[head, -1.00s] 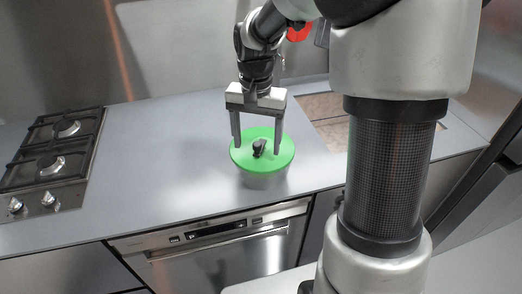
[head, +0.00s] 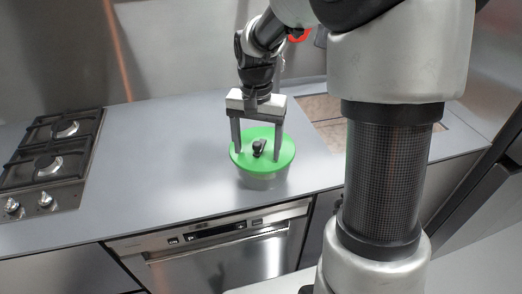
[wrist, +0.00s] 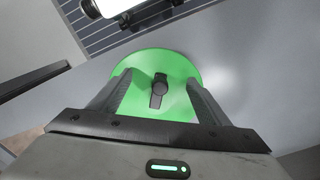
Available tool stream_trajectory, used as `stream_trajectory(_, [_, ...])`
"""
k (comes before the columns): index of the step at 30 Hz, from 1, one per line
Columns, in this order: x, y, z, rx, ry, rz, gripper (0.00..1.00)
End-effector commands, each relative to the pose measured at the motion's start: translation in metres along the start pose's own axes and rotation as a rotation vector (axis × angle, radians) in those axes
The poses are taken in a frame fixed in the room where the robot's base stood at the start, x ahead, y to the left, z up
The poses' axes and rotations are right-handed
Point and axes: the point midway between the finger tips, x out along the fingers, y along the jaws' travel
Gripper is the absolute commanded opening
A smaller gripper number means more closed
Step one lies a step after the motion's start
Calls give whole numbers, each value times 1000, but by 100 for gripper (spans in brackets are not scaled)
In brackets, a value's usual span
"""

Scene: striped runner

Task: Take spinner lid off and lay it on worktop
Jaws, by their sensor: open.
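The green round spinner lid (head: 275,144) sits on top of a pale spinner bowl (head: 264,181) on the grey worktop (head: 165,150). A dark knob or handle (head: 259,148) stands at the lid's middle. In the wrist view the lid (wrist: 180,75) lies below the fingers, with the dark handle (wrist: 159,90) between them. My gripper (head: 257,158) is open, its two fingers pointing down on either side of the handle. The fingertips overlap the lid in view; I cannot tell whether they touch it. The gripper is empty. Most of the bowl is hidden under the lid.
A black gas hob (head: 50,160) is set in the worktop at the left. A dishwasher (head: 220,250) is below the front edge. A brownish inset panel (head: 322,108) lies to the right. Bare worktop lies between hob and spinner.

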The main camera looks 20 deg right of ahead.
Motion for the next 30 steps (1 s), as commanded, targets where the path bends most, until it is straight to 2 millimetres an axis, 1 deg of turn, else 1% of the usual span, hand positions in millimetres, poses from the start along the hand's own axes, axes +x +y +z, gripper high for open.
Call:
stream_trajectory(11, [2,0,0,0,0,0,70])
stream_trajectory(21, [-2,0,0,0,0,0,70])
stream_trajectory(29, [-2,0,0,0,0,0,70])
stream_trajectory(30, [-2,0,0,0,0,0,64])
